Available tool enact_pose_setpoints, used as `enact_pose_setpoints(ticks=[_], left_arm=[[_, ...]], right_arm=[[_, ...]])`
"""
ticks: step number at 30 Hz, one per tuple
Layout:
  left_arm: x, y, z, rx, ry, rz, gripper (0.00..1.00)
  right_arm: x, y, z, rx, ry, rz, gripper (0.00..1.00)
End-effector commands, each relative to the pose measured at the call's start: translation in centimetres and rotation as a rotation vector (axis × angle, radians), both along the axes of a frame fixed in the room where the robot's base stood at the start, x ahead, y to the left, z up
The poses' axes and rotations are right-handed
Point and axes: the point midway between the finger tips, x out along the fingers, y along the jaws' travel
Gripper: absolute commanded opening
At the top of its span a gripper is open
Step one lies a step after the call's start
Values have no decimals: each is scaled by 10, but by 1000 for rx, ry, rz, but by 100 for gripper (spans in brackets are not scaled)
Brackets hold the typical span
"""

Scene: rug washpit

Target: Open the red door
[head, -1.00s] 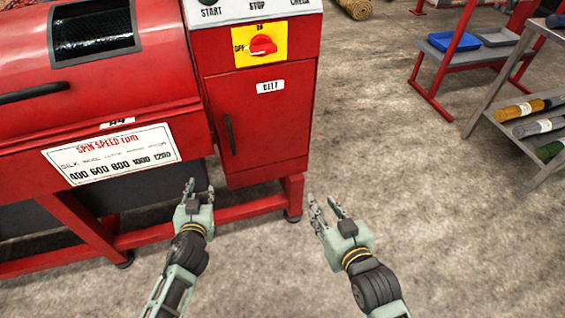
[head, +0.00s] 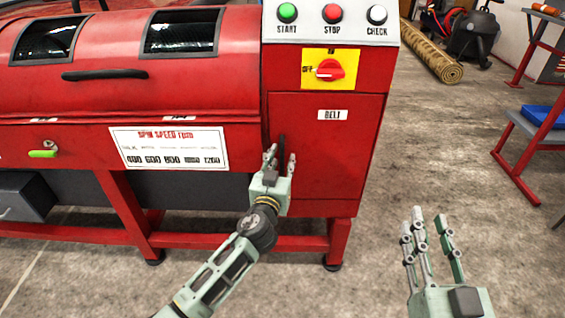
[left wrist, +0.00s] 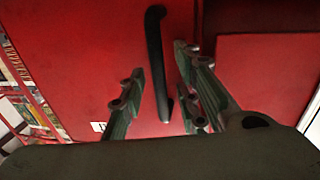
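The red door (head: 335,165) with a white BELT label is shut on the front of the red machine. Its black vertical bar handle (head: 282,143) is at the door's left edge. My left gripper (head: 280,158) is at the handle, with its fingers apart. In the left wrist view the handle (left wrist: 156,55) stands upright between the spread fingers (left wrist: 163,95), with space visible on both sides. The handle's lower part is hidden by the gripper in the head view. My right gripper (head: 427,230) is open and empty, right of the machine over the floor.
Above the door are a red knob (head: 330,70) on a yellow plate and START, STOP and CHECK buttons (head: 332,13). A spin speed sign (head: 170,148) is left. Floor between is clear.

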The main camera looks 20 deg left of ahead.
Motion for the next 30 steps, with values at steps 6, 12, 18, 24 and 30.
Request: enact_pose_setpoints(ticks=[6, 12, 18, 24, 30], left_arm=[[3, 0, 0, 0, 1, 0, 30], [3, 1, 0, 1, 1, 0, 19], [2, 1, 0, 1, 1, 0, 2], [2, 0, 0, 1, 1, 0, 0], [2, 0, 0, 1, 1, 0, 0]], right_arm=[[0, 0, 2, 3, -10, 1, 31], [0, 0, 2, 3, -8, 0, 31], [0, 0, 2, 3, -8, 0, 31], [0, 0, 2, 3, -8, 0, 31], [0, 0, 2, 3, -8, 0, 31]])
